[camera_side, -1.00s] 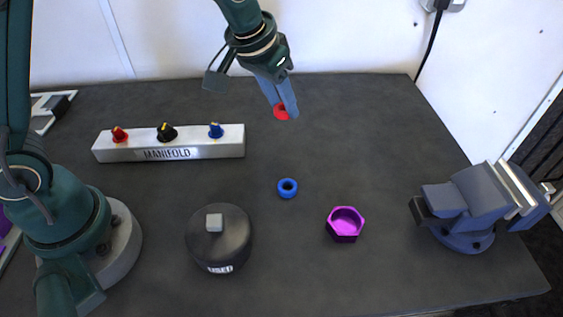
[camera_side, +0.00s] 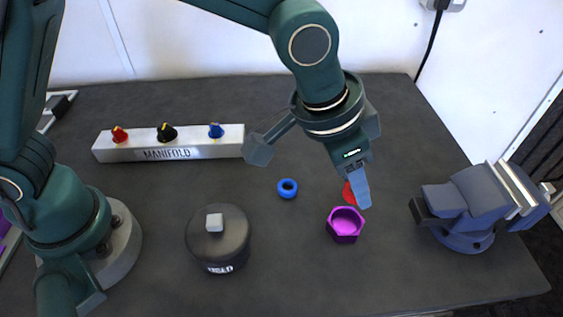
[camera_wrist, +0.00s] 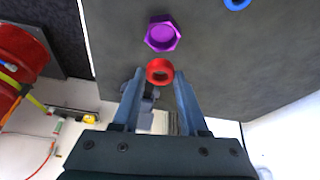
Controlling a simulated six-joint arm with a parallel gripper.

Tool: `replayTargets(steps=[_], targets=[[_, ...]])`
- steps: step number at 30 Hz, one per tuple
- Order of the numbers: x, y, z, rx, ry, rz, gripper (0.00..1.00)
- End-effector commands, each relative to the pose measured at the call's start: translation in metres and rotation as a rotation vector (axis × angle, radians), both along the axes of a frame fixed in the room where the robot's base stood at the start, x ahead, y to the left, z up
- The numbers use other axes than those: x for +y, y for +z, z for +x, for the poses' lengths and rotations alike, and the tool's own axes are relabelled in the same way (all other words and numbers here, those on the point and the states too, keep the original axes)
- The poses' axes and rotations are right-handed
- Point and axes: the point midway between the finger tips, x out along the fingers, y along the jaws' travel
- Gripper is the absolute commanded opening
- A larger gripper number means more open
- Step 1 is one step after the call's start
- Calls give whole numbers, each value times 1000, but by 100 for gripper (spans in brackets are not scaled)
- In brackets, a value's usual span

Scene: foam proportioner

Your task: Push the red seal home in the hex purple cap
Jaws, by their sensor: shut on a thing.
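The hex purple cap (camera_side: 344,226) stands open side up on the dark table, right of centre in the side view. It also shows at the top of the wrist view (camera_wrist: 162,36). My gripper (camera_side: 358,197) is shut on the red seal (camera_side: 349,194) and holds it above the table, just behind the cap in the side view. One finger hides part of the seal there. In the wrist view the red seal (camera_wrist: 159,71) sits at the fingertips, apart from the cap.
A blue ring (camera_side: 287,188) lies on the table left of the cap. A black lidded pot (camera_side: 218,243) stands at front left, and a white manifold (camera_side: 170,148) with knobs behind it. A blue-grey vise (camera_side: 463,207) is at right. The table between cap and vise is clear.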

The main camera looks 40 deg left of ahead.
Motion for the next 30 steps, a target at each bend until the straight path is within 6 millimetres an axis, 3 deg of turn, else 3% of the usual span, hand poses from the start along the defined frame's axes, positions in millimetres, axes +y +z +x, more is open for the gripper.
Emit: replayTargets(steps=[18,30], targets=[[1,-52,0,3,1,1,0],[0,-65,0,0,2,-1,0]])
